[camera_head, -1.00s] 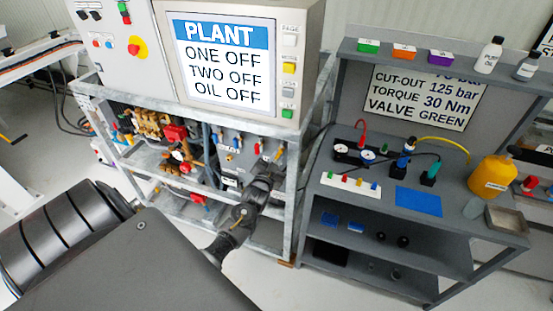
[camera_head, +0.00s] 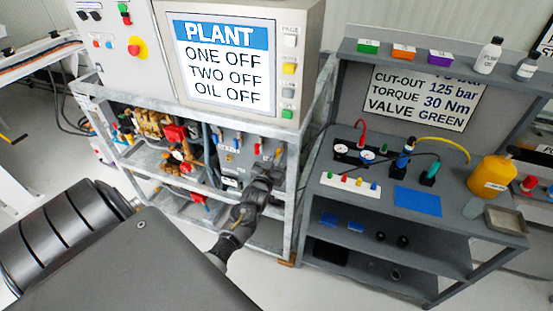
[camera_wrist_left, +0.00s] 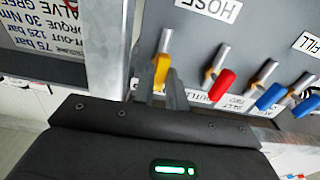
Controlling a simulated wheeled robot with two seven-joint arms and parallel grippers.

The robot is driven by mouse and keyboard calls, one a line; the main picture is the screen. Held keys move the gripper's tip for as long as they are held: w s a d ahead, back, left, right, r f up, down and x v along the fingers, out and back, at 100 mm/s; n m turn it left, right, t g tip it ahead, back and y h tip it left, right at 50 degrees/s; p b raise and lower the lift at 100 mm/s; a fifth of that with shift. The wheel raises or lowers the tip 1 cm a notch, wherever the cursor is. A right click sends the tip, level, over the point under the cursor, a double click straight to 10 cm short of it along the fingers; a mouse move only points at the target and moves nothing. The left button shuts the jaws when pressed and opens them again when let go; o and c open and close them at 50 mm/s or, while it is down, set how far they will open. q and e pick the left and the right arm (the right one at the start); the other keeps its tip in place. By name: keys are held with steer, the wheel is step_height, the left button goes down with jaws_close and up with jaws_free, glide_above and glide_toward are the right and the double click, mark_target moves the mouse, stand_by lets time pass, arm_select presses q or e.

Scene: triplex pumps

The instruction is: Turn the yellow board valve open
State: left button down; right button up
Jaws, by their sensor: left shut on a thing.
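The yellow board valve (camera_wrist_left: 161,70) shows in the left wrist view as a yellow-sleeved lever on a metal stem, at the left of a row of levers on a grey board. Its lever points almost straight down the picture, steeper than the slanted red and blue ones. My left gripper (camera_wrist_left: 160,92) is shut on the yellow lever, with its fingertips at the sleeve's lower part. In the head view my left gripper (camera_head: 277,164) is at the right side of the lower frame, and its dark wrist hides most of the yellow valve. My right gripper is not in view.
A red lever (camera_wrist_left: 221,85) and blue levers (camera_wrist_left: 270,97) stand close to the right of my left gripper. A galvanised post (camera_wrist_left: 112,45) stands close on the left. A grey bench (camera_head: 455,213) with gauges and a yellow bottle (camera_head: 492,176) is to the right.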

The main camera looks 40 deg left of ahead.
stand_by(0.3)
arm_select(q)
steer(key=c, duration=1.4)
jaws_free()
steer(key=shift+c, duration=0.2)
steer(key=b+v, duration=0.2)
steer(key=v, duration=0.8)
steer(key=shift+s+d, duration=0.25)
steer(key=shift+s, duration=0.1)
